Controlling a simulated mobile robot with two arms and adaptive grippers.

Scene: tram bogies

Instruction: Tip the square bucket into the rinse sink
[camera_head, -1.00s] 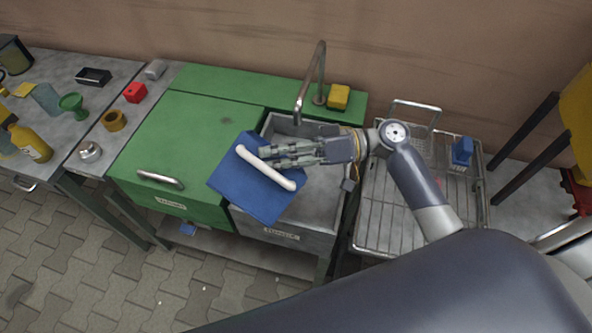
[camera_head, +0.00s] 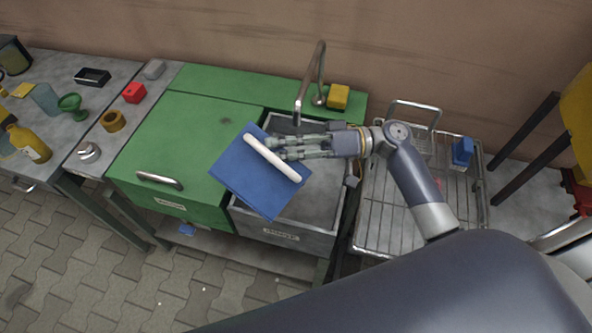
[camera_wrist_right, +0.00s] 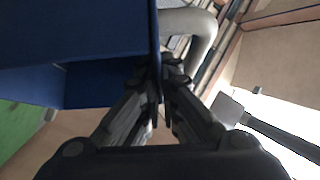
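The square bucket (camera_head: 262,186) is blue with a thick white handle (camera_head: 272,158). It is held tilted over the left part of the grey rinse sink (camera_head: 318,190) and the edge of the green cover beside it. My right gripper (camera_head: 285,147) is shut on the bucket near the handle. In the right wrist view the bucket's blue wall (camera_wrist_right: 75,30) runs to between the fingertips (camera_wrist_right: 160,75), and the pale handle (camera_wrist_right: 197,28) shows beyond. I cannot see into the bucket from the head view. My left gripper is not in view.
A curved tap (camera_head: 316,75) rises behind the sink, with a yellow sponge (camera_head: 338,96) next to it. A wire rack (camera_head: 392,215) with a blue item (camera_head: 462,152) is on the right. The green cover (camera_head: 190,140) on the left is largely clear.

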